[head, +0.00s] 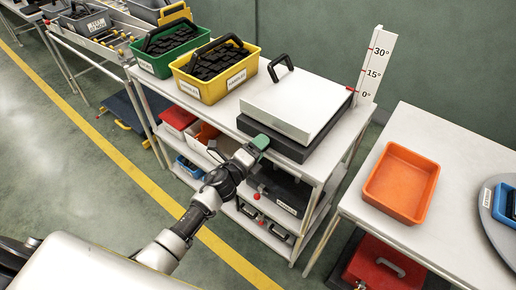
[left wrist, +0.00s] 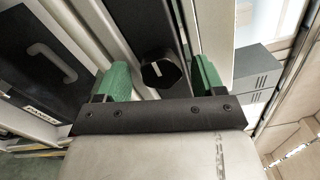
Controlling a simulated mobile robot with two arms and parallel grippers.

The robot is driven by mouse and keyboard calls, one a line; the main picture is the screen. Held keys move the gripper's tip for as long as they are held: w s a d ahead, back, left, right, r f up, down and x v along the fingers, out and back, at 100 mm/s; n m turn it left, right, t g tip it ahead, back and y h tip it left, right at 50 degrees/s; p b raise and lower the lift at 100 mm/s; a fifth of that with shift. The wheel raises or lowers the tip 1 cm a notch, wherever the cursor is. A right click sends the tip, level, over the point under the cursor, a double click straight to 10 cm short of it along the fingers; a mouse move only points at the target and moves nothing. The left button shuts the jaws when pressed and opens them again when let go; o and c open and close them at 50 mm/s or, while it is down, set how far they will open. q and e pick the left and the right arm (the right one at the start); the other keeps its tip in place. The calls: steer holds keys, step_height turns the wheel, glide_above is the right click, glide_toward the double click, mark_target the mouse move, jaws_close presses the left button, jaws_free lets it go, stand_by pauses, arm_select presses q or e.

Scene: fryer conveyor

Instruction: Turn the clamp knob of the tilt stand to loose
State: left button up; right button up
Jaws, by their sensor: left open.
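The tilt stand (head: 292,104) has a white top plate over a dark base, on the shelf unit's top. Its plate looks about level, beside an upright angle scale (head: 374,66) marked 0°, 15° and 30°. In the left wrist view the black clamp knob (left wrist: 161,74) with a white pointer line sits on the dark base face. My left gripper (head: 258,144) is open at the stand's front side. In the left wrist view its green fingers (left wrist: 161,66) lie apart on either side of the knob, not closed on it. The knob is hidden in the head view. My right gripper is not shown.
A yellow bin (head: 214,89) and a green bin (head: 154,68) of black handles stand left of the stand. An orange tray (head: 402,183) lies on the right table. Lower shelves (head: 268,230) hold bins and dark boxes.

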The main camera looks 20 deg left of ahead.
arm_select(q)
steer(key=b+v, duration=0.1)
steer(key=v, duration=0.9)
steer(key=shift+s, duration=0.4)
steer(key=shift+a, duration=0.15)
steer(key=s+a+f+n+g+y, duration=0.1)
steer(key=s+f+n+g+y, duration=0.3)
steer(key=f, duration=0.6)
steer(key=s+a+f+n+g, duration=0.15)
steer(key=s+f+n, duration=0.35)
steer(key=f, duration=0.5)
steer(key=s+a+f+n+g+y, duration=0.2)
steer(key=s+f+n, duration=0.3)
steer(key=f, duration=0.5)
steer(key=s+d+f+n+g, duration=0.1)
steer(key=s+f+n+g, duration=0.3)
steer(key=s, duration=0.9)
steer(key=s+d+f+n+g, duration=0.1)
steer(key=s+f+n+g, duration=0.3)
steer(key=s+f, duration=0.5)
steer(key=s, duration=0.5)
steer(key=shift+f+n, duration=0.3)
steer(key=shift+f, duration=0.1)
